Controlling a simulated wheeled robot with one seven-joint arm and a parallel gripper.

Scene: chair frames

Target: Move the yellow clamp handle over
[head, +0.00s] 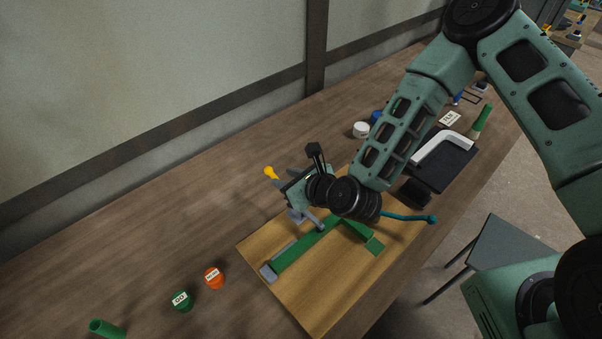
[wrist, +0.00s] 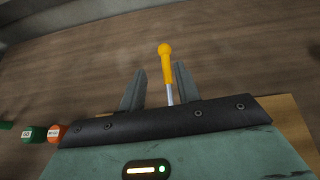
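The yellow clamp handle (head: 271,173) shows in the head view just beyond my gripper (head: 284,179), sticking up above the wooden board. In the wrist view the yellow handle (wrist: 165,62) stands on a thin metal rod, which lies between the two grey fingers of my gripper (wrist: 156,78). The fingers are apart, with visible space on the handle's left side and the rod close to the right finger. I cannot tell whether the right finger touches it. The clamp's base is mostly hidden behind my gripper and wrist in the head view.
A wooden board (head: 318,290) carries green frame bars (head: 305,246) with a grey end piece. Orange (head: 214,279) and green (head: 181,301) labelled pots stand left of it. A dark tray (head: 452,165) with a white piece lies right. A teal-handled tool (head: 410,217) lies near the board.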

